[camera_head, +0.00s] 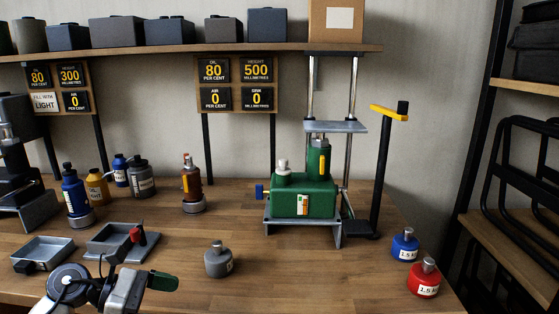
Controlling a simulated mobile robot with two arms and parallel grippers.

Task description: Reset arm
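A green machine (303,197) stands on a grey stand at the middle right of the bench. It has a grey cap, a small blue knob on its left and a vertical green cylinder with a yellow stripe. Beside it on the right, a black upright lever (380,170) carries a yellow crosspiece (388,113) at its top. My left gripper (163,282) is at the bottom left, low in the picture, with a dark green part at its end. It is well away from the machine and lever. Its finger opening is hard to see. My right gripper is not in view.
Grey trays (43,252) and several bottles (74,190) stand left. A shelf (180,49) runs above. The front centre-right bench is clear.

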